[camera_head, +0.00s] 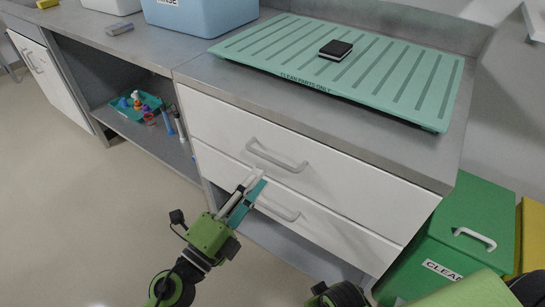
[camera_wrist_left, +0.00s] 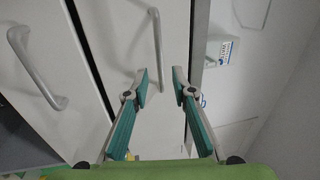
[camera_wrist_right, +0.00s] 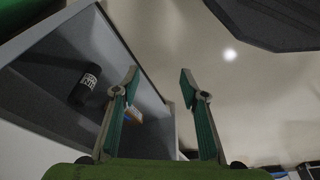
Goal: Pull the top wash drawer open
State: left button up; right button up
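The white top drawer (camera_head: 230,127) sits flush and shut under the grey counter, with a grey bar handle (camera_head: 277,157). A lower white drawer (camera_head: 340,222) with a like handle (camera_head: 278,209) is below it, also shut. My left gripper (camera_head: 256,176) is open and empty, in front of the drawers just below the top handle in the head view. In the left wrist view, what looks like the top handle (camera_wrist_left: 156,55) lies ahead between the open fingers (camera_wrist_left: 160,80), apart from them; the lower handle (camera_wrist_left: 35,68) is at left. My right gripper (camera_wrist_right: 160,82) is open and empty.
A green "CLEAN PARTS ONLY" mat (camera_head: 300,52) with a small black block (camera_head: 335,49) lies on the counter. A blue basin (camera_head: 200,14) stands behind left. An open shelf at left holds a teal tray (camera_head: 135,104). A green bin (camera_head: 470,225) stands right of the drawers.

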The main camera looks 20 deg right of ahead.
aim_at(273, 159)
pick_arm(q)
jog(key=x, duration=0.7)
jog(key=shift+d+p, duration=0.1)
jog(key=shift+p, duration=0.2)
pick_arm(e)
jog(key=f, duration=0.3)
jog(key=shift+s, duration=0.35)
pick_arm(q)
grip_shut()
